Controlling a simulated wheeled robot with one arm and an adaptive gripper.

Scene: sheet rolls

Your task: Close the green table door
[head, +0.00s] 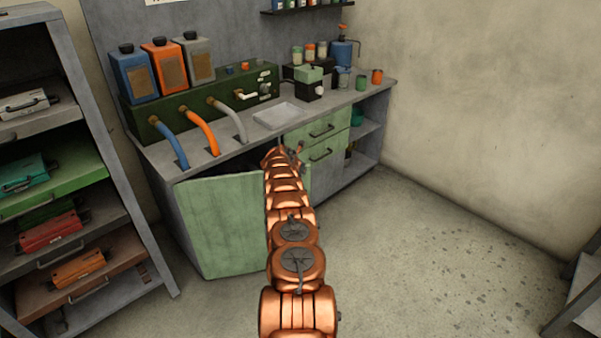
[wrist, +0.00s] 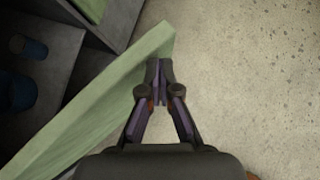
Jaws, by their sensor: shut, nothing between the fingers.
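The green table door (head: 225,225) stands partly open at the left front of the grey workbench, with a dark gap above its top edge. In the wrist view the green door (wrist: 95,105) runs diagonally from lower left to upper right, its free end near the top centre. My gripper (wrist: 160,80) is shut and empty, on the floor side of the door close to its free end. I cannot tell if the fingertips touch it. In the head view my copper arm hides part of the door's right side and most of the gripper.
Green drawers (head: 322,148) with dark handles are right of the opening. Blue jars (wrist: 28,46) stand inside the dark cabinet. The bench top holds a tray (head: 283,116), bottles and a green hose box (head: 200,108). A tool rack (head: 60,185) stands left. The floor (head: 430,260) at right is clear.

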